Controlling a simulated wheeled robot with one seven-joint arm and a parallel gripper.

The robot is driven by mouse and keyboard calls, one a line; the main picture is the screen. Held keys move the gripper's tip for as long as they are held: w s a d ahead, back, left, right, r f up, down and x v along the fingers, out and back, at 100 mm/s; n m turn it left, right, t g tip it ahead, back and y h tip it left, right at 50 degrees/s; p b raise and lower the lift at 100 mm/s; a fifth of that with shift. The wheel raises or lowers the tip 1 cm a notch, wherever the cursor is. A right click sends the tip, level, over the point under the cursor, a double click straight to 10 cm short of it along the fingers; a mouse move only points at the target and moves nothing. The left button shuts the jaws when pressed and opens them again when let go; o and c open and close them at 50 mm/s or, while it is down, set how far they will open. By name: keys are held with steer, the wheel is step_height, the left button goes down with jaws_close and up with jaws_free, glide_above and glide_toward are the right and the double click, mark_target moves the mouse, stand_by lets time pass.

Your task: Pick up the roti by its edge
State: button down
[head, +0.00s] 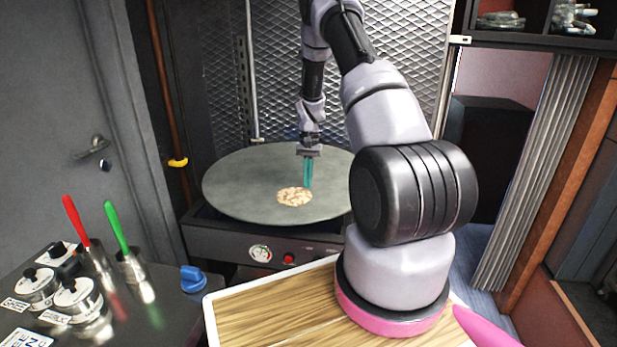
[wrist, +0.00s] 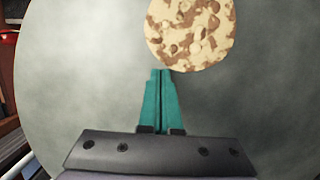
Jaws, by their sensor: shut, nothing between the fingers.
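The roti (head: 294,197) is a small, round, cream-and-brown flatbread lying flat on the large round grey griddle (head: 240,190). In the wrist view the roti (wrist: 190,32) is at the top, just beyond my fingertips. My gripper (head: 308,187) points down over the griddle at the roti's right far edge in the head view. Its teal fingers (wrist: 161,72) are closed together with nothing between them. The tips are close to the roti's near edge in the wrist view; I cannot tell whether they touch it.
A steel counter (head: 160,325) at the left holds lidded pots (head: 78,297) and cups with a red-handled (head: 77,222) and a green-handled tool (head: 116,226). A metal mesh panel (head: 400,90) stands behind the griddle. The griddle around the roti is bare.

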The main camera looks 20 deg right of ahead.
mark_target(300, 208)
steer(key=shift+a, duration=0.1)
steer(key=s+a, duration=0.2)
steer(key=s, duration=0.1)
steer(key=s+a, duration=0.2)
steer(key=s, duration=0.1)
steer(key=s+a, duration=0.2)
steer(key=s, duration=0.1)
steer(key=shift+s+a, duration=0.2)
steer(key=shift+s, duration=0.2)
